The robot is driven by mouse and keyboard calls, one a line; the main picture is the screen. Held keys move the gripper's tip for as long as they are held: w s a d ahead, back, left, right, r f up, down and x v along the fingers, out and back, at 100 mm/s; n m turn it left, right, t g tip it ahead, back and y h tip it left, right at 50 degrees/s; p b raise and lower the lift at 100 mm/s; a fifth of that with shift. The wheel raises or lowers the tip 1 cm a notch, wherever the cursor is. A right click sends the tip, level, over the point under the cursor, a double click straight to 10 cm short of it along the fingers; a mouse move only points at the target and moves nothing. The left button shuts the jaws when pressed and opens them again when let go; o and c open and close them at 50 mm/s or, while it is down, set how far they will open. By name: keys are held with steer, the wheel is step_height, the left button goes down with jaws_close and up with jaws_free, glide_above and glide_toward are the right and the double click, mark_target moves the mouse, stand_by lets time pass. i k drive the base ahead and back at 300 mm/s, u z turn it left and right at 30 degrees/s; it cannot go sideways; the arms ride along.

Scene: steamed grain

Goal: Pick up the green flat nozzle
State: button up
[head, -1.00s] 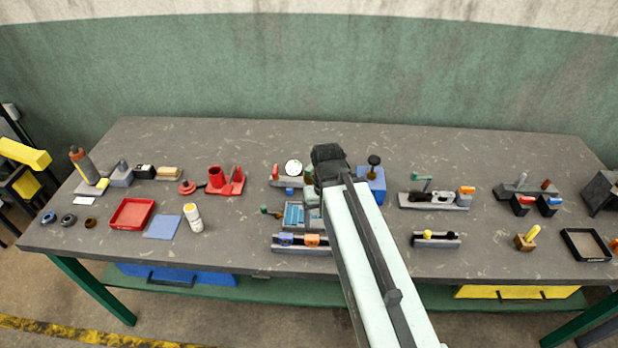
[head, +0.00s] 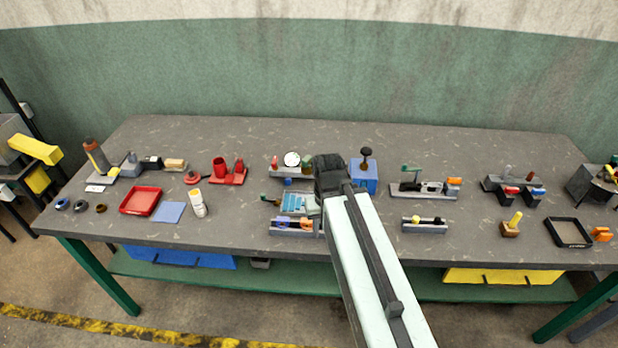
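My gripper (head: 332,175) is a dark block at the end of my pale arm, over the middle of the table. I see it from behind, and its fingers are hidden. I cannot make out a flat nozzle for certain. Small green pieces show at the left end of the blue-topped tray (head: 297,204), beside the white round dial (head: 291,159), and as a green T-shaped piece (head: 411,169) on a grey fixture to the right. They are too small to identify. My gripper and arm hide part of the table between the tray and the blue box (head: 365,174).
The grey table (head: 240,133) has clear space along its back. Left are a red tray (head: 141,201), a blue mat (head: 169,212) and a white bottle (head: 198,204). Right are a yellow-ball rack (head: 424,225) and a black tray (head: 568,232). A dark-knobbed post (head: 366,157) stands near my gripper.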

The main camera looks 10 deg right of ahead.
mark_target(306, 161)
steer(key=u, duration=0.7)
steer(key=i, duration=1.2)
steer(key=u, duration=0.5)
steer(key=k, duration=0.55)
steer(key=z, duration=0.4)
steer(key=k, duration=0.1)
steer(key=u, duration=0.6)
steer(key=i, duration=0.65)
steer(key=z, duration=0.05)
